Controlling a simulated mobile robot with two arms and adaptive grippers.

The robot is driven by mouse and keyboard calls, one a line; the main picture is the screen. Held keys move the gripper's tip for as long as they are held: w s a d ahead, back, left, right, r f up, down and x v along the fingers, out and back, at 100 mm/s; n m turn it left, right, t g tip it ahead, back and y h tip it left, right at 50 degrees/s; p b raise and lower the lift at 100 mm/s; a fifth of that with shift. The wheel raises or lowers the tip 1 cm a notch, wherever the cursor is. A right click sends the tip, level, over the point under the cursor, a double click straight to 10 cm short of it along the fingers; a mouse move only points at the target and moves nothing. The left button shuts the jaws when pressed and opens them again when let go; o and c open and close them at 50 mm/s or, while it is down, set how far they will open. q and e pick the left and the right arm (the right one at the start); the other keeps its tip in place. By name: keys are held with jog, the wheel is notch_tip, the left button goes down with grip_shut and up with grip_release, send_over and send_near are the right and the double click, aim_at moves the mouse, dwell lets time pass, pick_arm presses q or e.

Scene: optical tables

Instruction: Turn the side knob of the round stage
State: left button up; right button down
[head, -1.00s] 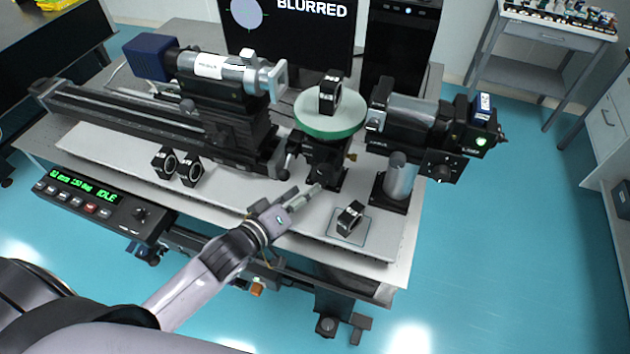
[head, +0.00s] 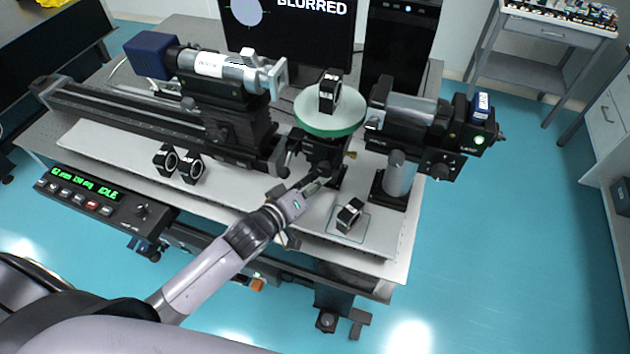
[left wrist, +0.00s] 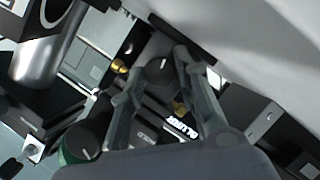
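The round stage (head: 330,119) is a pale disc with a green rim on a black mount, with a black ring-shaped optic (head: 329,92) standing on it. My left gripper (head: 322,181) is low at the front of this mount. In the left wrist view, a dark round knob (left wrist: 160,70) with a white mark lies between the spread fingers of the left gripper (left wrist: 158,68). The fingers look apart, and I cannot tell whether they touch the knob. A second dark knob with a white mark (left wrist: 86,140) shows at lower left. My right gripper is out of view.
A black optic (head: 349,216) stands on the plate just right of my left gripper. A silver post (head: 400,176) under the right-hand camera unit (head: 424,124) and the left rail unit (head: 229,128) flank the stage. The controller (head: 104,205) reads IDLE; the monitor (head: 290,38) shows BLURRED.

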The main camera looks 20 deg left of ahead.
pick_arm(q)
grip_shut()
jog(key=shift+r+p, duration=0.2)
jog(key=shift+p, duration=0.35)
jog(key=shift+f+m+y, duration=0.1)
jog(key=shift+m+y, duration=0.2)
jog(key=shift+m, duration=0.1)
jog(key=shift+o, duration=2.4)
grip_release()
jog(key=v, duration=1.2)
jog(key=shift+w, duration=0.1)
